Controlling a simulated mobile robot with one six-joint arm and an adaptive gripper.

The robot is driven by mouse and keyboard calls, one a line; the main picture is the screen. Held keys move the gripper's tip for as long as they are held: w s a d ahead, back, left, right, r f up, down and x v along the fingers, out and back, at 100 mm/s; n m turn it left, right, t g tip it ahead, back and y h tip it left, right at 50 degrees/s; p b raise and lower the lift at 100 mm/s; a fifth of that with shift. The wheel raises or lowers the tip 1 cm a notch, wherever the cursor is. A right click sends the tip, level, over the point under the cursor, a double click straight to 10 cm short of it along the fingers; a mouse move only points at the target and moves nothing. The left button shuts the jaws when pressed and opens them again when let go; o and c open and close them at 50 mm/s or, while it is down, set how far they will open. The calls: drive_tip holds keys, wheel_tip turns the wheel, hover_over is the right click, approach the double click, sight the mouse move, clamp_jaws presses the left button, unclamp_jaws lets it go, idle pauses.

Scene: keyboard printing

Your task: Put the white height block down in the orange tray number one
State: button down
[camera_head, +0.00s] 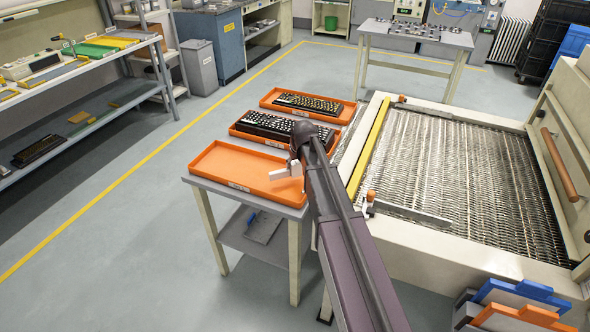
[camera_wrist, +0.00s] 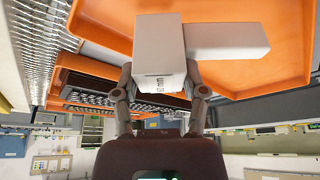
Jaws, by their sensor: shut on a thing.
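The white height block (camera_wrist: 157,48) is between the two fingers of my gripper (camera_wrist: 160,92) in the wrist view, with a longer white arm of it (camera_wrist: 228,40) reaching sideways. In the head view the block (camera_head: 286,172) shows pale over the right part of the nearest orange tray (camera_head: 222,180). My gripper (camera_head: 297,157) is shut on it there, partly hidden by my arm. I cannot tell whether the block touches the tray floor. This tray looks otherwise empty; its front label is too small to read.
Two more orange trays, each with a dark keyboard (camera_head: 275,126) (camera_head: 308,104), stand behind on the same small table (camera_head: 296,211). A conveyor machine (camera_head: 455,180) with a metal mesh belt is close on the right. A shelf rack (camera_head: 90,90) stands at left.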

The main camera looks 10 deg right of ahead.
sight(295, 169)
drive_tip(key=shift+w+d+f, duration=0.1)
drive_tip(key=shift+w+f, duration=0.1)
drive_tip(key=shift+w, duration=0.3)
drive_tip(key=shift+s+f+b, duration=0.15)
drive_tip(key=shift+f+b, duration=1.45)
drive_tip(key=shift+b, duration=0.2)
drive_tip(key=shift+f, duration=0.2)
drive_tip(key=shift+c, duration=0.7)
unclamp_jaws()
drive_tip(key=shift+r, duration=0.1)
drive_tip(key=shift+r, duration=0.1)
drive_tip(key=p+v, duration=1.1)
drive_tip(key=v, duration=0.1)
drive_tip(key=s+a+m+g, duration=0.1)
drive_tip(key=s+g, duration=0.1)
drive_tip(key=s, duration=1)
drive_tip(key=s+a+f+g, duration=0.1)
drive_tip(key=s+a+g, duration=0.1)
drive_tip(key=s, duration=1)
drive_tip(key=shift+s+f+m+g+h, duration=0.15)
drive_tip(key=shift+s+m+g+h, duration=0.15)
drive_tip(key=shift+s+m+h, duration=0.1)
